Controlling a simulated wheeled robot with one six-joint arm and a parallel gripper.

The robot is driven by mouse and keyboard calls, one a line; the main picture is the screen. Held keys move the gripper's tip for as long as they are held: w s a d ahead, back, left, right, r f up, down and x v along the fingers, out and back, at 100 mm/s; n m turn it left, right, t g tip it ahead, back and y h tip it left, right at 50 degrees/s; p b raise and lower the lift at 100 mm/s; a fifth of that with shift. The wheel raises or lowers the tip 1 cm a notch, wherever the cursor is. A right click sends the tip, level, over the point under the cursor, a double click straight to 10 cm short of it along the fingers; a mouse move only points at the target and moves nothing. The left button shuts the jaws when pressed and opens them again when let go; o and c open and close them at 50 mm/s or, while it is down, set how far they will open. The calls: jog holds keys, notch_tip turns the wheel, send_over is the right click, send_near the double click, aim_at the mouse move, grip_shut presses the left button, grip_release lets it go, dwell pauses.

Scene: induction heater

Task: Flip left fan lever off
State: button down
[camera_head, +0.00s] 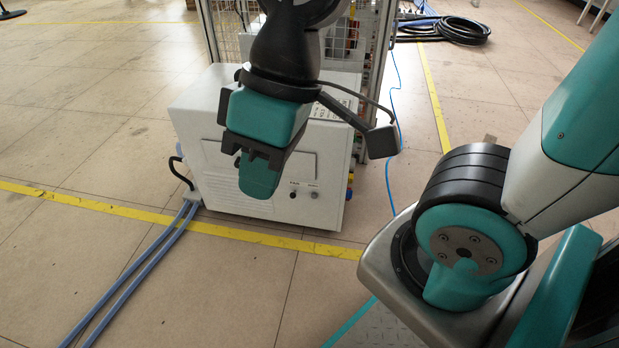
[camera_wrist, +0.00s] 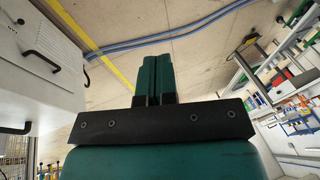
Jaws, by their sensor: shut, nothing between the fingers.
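The white heater cabinet (camera_head: 230,205) stands on the floor below and behind my gripper in the head view. Two small dark controls sit low on its front: a left one (camera_head: 293,194) and a right one (camera_head: 314,195), with tiny labels I cannot read. Whether either is on or off is too small to tell. My gripper (camera_head: 258,188) hangs pointing down in front of the cabinet, left of both controls in the picture, and hides part of the front. In the wrist view its green fingers (camera_wrist: 157,65) are together with nothing between them, and the cabinet (camera_wrist: 35,75) is at the left.
Blue hoses (camera_head: 140,270) run from the cabinet's lower left corner. A metal mesh rack (camera_head: 360,45) stands behind it. Yellow tape (camera_head: 250,237) crosses the floor. A coiled black cable (camera_head: 455,30) lies at the back. The floor left of the cabinet is mostly clear.

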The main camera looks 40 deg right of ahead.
jog(key=shift+w, duration=0.1)
jog(key=w+d+f+m+t+h, duration=0.1)
jog(key=w+d+f+m, duration=0.15)
jog(key=w, duration=0.35)
jog(key=w+d+f+m, duration=0.1)
jog(key=w+f+m, duration=0.3)
jog(key=w, duration=0.2)
jog(key=m+t+h, duration=0.2)
jog(key=m+h, duration=0.4)
jog(key=m, duration=0.5)
send_over(293, 195)
jog(key=s+a, duration=0.3)
notch_tip(293, 195, down, 25)
jog(key=shift+s+r, duration=0.1)
jog(key=shift+s, duration=0.1)
jog(key=b+x, duration=0.2)
jog(key=x, duration=0.2)
jog(key=b+x, duration=0.2)
jog(key=x, duration=0.3)
jog(key=b+x, duration=0.3)
jog(key=x, duration=0.2)
jog(key=shift+s+a, duration=0.25)
jog(key=shift+a, duration=0.05)
jog(key=shift+s+a+f+h, duration=0.15)
jog(key=shift+f+h, duration=0.1)
jog(key=shift+h, duration=0.05)
